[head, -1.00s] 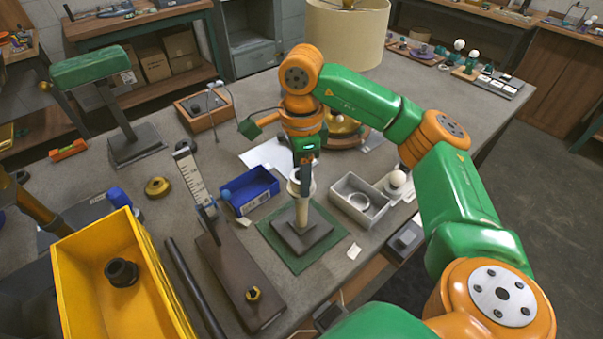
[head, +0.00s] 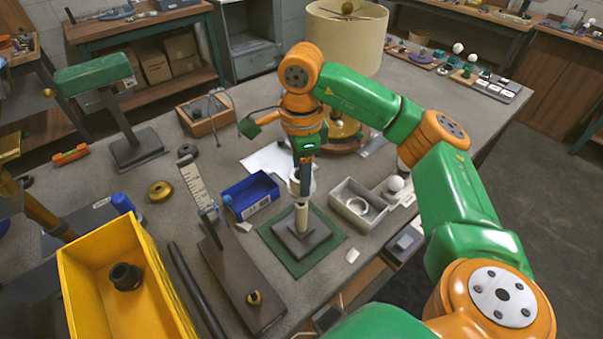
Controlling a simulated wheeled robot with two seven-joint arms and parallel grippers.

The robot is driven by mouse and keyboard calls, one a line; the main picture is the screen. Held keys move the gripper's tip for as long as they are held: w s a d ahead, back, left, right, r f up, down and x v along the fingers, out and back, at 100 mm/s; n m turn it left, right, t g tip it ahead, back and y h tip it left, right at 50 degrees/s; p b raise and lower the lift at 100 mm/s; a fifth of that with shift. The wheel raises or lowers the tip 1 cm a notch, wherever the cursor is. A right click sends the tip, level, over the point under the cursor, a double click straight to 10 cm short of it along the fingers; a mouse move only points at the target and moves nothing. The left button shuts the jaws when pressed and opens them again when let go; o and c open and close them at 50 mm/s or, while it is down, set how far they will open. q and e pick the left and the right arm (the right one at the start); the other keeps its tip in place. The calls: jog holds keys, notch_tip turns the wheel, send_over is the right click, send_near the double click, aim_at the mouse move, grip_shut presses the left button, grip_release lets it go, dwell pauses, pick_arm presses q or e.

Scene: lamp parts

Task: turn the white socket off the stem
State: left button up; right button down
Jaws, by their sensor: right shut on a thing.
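The lamp stem (head: 302,218) is a short cream post standing upright on a dark square stepped base (head: 302,243). The base rests on a green mat (head: 333,240). The white socket (head: 294,187) is at the top of the stem, partly hidden behind my gripper's fingers. My right gripper (head: 305,183) points down from above and is shut on the socket. I cannot tell whether there is a gap between socket and stem. My left gripper is not recognisable in view.
A blue bin (head: 233,198) stands left of the mat, and a grey tray (head: 343,207) with a white ring stands right. A dark board with an upright scale (head: 193,180) and a yellow bin (head: 80,290) are further left. A cream lampshade (head: 345,40) stands behind.

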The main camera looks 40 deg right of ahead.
jog(key=shift+r+p, duration=0.3)
jog(key=shift+r, duration=0.4)
notch_tip(320, 180, up, 4)
jog(key=p, duration=0.3)
jog(key=shift+r+p, duration=0.15)
jog(key=shift+p, duration=0.25)
